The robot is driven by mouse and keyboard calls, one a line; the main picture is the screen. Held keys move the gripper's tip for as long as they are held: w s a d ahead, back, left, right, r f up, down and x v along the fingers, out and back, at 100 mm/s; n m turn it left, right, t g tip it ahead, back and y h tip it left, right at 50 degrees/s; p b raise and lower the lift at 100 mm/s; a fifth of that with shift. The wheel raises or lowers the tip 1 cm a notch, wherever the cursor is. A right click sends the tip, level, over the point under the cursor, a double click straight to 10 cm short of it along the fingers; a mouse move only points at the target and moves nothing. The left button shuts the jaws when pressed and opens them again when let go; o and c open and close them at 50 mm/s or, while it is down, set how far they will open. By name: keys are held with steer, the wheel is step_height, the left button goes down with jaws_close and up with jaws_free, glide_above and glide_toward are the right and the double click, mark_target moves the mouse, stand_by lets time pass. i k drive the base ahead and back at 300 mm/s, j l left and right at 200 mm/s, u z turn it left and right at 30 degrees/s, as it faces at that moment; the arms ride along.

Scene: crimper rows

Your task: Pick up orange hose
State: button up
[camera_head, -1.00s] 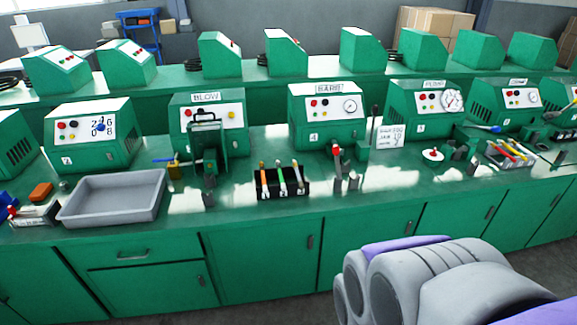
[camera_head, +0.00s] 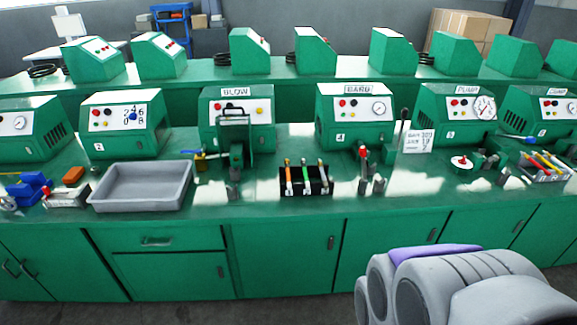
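An orange hose (camera_head: 289,178) stands in the left slot of a small black rack (camera_head: 294,188) on the green bench, in front of and between the BLOW and BARB machines. My arm shows at the lower right, grey with a purple band, well apart from the rack. My gripper's fingers are not in view.
A grey tray (camera_head: 103,201) lies left of the rack. The BLOW machine (camera_head: 236,112) and BARB machine (camera_head: 354,112) stand behind. Upright metal fittings (camera_head: 362,185) and a lever stand right of the rack. Another rack with coloured hoses (camera_head: 548,166) sits far right. Green cabinets front the bench.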

mark_target(287, 165)
steer(key=i+j+z, duration=0.2)
steer(key=i, duration=0.3)
steer(key=i+j+z, duration=0.15)
steer(key=i, duration=0.35)
steer(key=i+j+z, duration=0.2)
steer(key=i+j, duration=0.2)
steer(key=i, duration=0.1)
